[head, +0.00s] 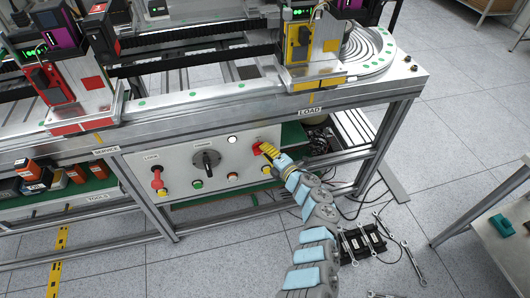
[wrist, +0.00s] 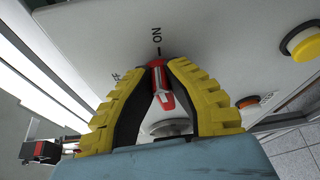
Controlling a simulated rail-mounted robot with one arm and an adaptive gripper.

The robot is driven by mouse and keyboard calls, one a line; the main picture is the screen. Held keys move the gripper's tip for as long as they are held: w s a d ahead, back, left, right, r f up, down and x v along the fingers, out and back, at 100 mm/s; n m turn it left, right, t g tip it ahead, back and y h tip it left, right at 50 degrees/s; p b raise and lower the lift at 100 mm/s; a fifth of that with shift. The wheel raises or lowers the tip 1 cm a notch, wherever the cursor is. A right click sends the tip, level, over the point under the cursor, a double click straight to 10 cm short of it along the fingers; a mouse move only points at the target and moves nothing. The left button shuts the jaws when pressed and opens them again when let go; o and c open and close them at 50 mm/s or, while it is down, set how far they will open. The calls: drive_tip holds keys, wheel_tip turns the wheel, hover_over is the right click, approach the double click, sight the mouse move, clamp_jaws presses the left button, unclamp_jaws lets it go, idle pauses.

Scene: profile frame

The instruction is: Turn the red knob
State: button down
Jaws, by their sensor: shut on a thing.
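The red knob (wrist: 160,90) is on the white control panel (head: 225,175) at the panel's right side, below the LOAD label. In the wrist view its red handle has a white mark and points toward the ON label. My gripper (wrist: 160,68) is shut on the red knob, with a yellow ribbed finger on each side near the handle's tip. In the head view my gripper (head: 264,149) reaches the panel from the lower right and covers part of the knob.
The panel also has a black rotary switch (head: 207,160), a red lever (head: 157,180) at the left and several push buttons. A yellow button (wrist: 303,42) shows in the wrist view. Aluminium frame legs (head: 375,150) stand right of the panel. Wrenches (head: 412,262) lie on the floor.

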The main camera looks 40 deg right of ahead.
drive_tip(key=shift+f+m+t+b, duration=0.3)
drive_tip(key=shift+m+b, duration=0.05)
drive_tip(key=shift+m, duration=0.35)
drive_tip(key=c, duration=1.1)
unclamp_jaws()
drive_tip(key=shift+a, duration=0.1)
drive_tip(key=shift+o, duration=0.2)
drive_tip(key=shift+r, duration=0.1)
drive_tip(key=s, duration=1.2)
drive_tip(key=shift+a, duration=0.45)
